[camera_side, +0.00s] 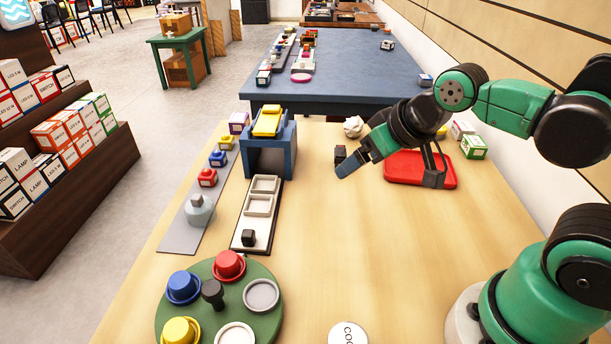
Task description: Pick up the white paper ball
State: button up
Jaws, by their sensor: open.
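The white paper ball (353,126) is a small crumpled lump near the far edge of the wooden table. It lies left of my dark wrist and just beyond my gripper. My gripper (392,176) is open, with one bluish finger at the left and one dark finger at the right, above the red tray. No object shows between the fingers. A small black block (340,153) stands on the table beside the left finger, nearer to me than the ball.
A red tray (408,182) lies under my gripper, with small boxes (473,147) to its right. A green round board (190,325) with coloured pieces is at front left. The middle of the table is clear.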

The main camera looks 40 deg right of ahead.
jog(key=w+d+r+m+t, duration=0.1)
jog(key=w+d+m, duration=0.2)
jog(key=w+m, duration=0.4)
jog(key=m+t+h, duration=0.3)
jog(key=m, duration=1.7)
send_over(358, 126)
jog(key=s+a, duration=0.2)
jog(key=a, duration=0.6)
notch_tip(358, 126, down, 6)
jog(key=d+f+m, duration=0.2)
jog(key=m, duration=0.1)
jog(key=d+f+m+t+h, duration=0.1)
jog(key=d+f+m, duration=0.1)
jog(key=m, duration=0.1)
jog(key=d+f+m+h, duration=0.1)
jog(key=d+f+m, duration=0.1)
jog(key=d+m, duration=0.1)
jog(key=shift+s+f+t, duration=0.2)
jog(key=shift+t, duration=0.1)
jog(key=shift+w+d+f, duration=0.15)
jog(key=shift+w+f, duration=0.05)
jog(key=shift+w, duration=0.05)
jog(key=shift+x, duration=2.5)
jog(key=c, duration=1)
jog(key=shift+r, duration=0.15)
